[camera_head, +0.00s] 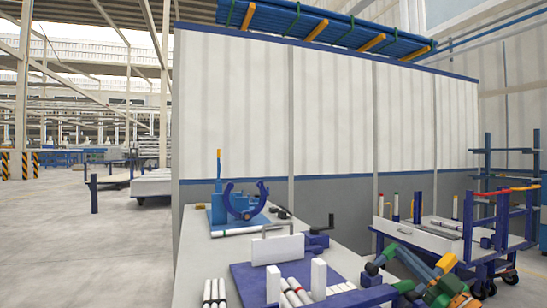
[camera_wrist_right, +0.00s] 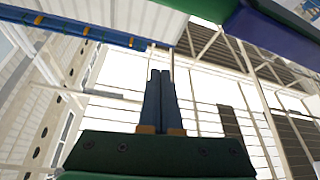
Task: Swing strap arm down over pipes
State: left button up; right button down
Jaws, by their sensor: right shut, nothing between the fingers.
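A blue strapping fixture (camera_head: 236,207) stands at the far left part of the table, with a curved dark blue cradle on it. A thin upright arm with an orange tip (camera_head: 219,165) rises at its left; it looks like the strap arm, standing raised. White pipes with coloured bands (camera_head: 294,292) lie between white posts on a dark blue base nearer me. My right gripper shows in the right wrist view (camera_wrist_right: 161,74), its blue fingers together and empty, pointing toward the roof. In the head view my green and orange right arm is at the lower right, apart from the fixture. My left gripper is out of view.
The pale table (camera_head: 195,262) carries a white pipe (camera_head: 237,231), a white block (camera_head: 278,249) and dark blue clamps. A blue cart (camera_head: 418,237) stands at the right. A panel wall (camera_head: 330,110) rises behind. Open floor (camera_head: 110,250) lies to the left.

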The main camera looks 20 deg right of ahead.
dwell(0.5)
jog(key=p+v, duration=0.3)
jog(key=v, duration=0.4)
jog(key=shift+s, duration=0.1)
dwell(0.5)
